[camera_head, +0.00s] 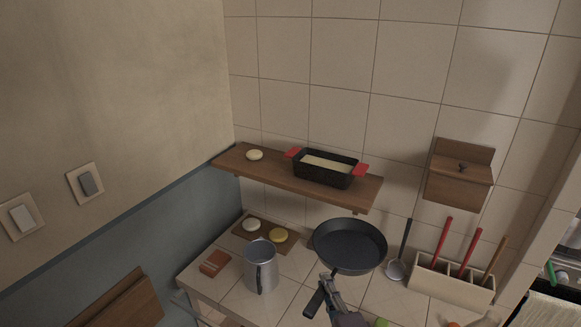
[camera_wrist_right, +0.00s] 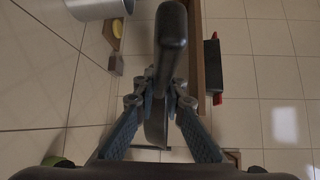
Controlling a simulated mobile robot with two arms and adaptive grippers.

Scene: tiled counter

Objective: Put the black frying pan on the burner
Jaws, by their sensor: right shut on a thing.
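The black frying pan (camera_head: 350,246) is at the tiled counter, below the wooden shelf, with its handle (camera_head: 315,302) towards me. My right gripper (camera_head: 328,288) is shut on the handle. In the right wrist view the dark handle (camera_wrist_right: 172,32) stands up between the two fingers (camera_wrist_right: 164,100). I cannot tell whether the pan touches the counter. No burner shows clearly; a dark appliance (camera_head: 567,272) is partly visible at the far right edge. My left gripper is not in view.
A metal mug (camera_head: 261,268) stands left of the pan. A ladle (camera_head: 397,268) and a utensil holder (camera_head: 452,284) stand to its right. The wooden shelf (camera_head: 262,172) above bears a black dish (camera_head: 325,170) with red handles. Green things lie at the front.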

